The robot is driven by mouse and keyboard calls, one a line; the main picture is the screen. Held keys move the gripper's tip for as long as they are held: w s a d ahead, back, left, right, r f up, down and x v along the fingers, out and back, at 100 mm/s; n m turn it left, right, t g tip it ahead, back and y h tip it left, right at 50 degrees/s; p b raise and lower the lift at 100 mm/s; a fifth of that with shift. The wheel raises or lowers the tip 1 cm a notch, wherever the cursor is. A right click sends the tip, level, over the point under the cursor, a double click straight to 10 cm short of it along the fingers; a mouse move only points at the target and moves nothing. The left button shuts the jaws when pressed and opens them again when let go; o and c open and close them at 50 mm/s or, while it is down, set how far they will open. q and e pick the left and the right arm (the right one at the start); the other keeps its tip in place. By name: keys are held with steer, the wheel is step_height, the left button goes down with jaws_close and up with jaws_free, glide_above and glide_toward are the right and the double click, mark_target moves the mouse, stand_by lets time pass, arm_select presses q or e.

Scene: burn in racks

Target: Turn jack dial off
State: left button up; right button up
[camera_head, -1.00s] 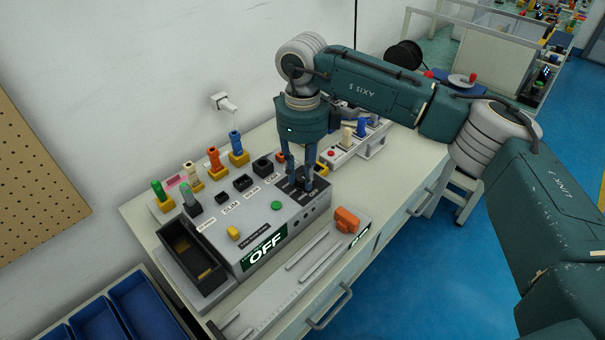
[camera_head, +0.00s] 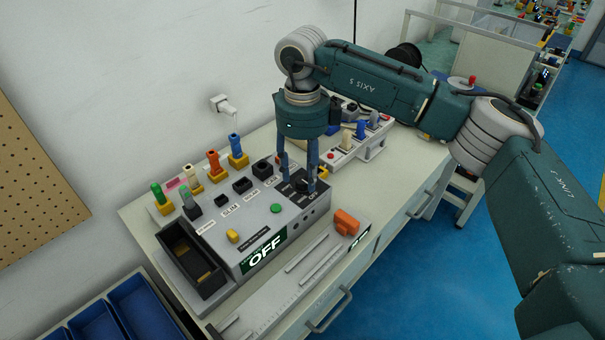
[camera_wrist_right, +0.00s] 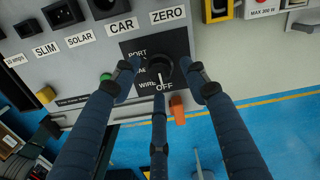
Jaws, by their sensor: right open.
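The jack dial (camera_wrist_right: 158,70) is a round black knob on a dark label plate of the grey test box. In the right wrist view its white pointer mark faces the OFF label (camera_wrist_right: 163,87). In the head view the dial (camera_head: 301,184) is partly hidden by my fingers. My right gripper (camera_head: 298,179) points down over it, open, with fingers spread on either side of the knob. In the wrist view the fingers of this gripper (camera_wrist_right: 161,72) flank the dial with visible gaps. My left gripper is not in view.
The test box front shows a green OFF display (camera_head: 264,252). A green button (camera_head: 277,208), a yellow switch (camera_head: 233,234) and several coloured plugs stand left of the dial. An orange object (camera_head: 346,221) sits at the bench front. A black open tray (camera_head: 193,262) is at the left.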

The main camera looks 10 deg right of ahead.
mark_target(303, 180)
step_height(303, 180, up, 11)
steer(key=shift+f, duration=0.2)
steer(key=shift+f, duration=0.1)
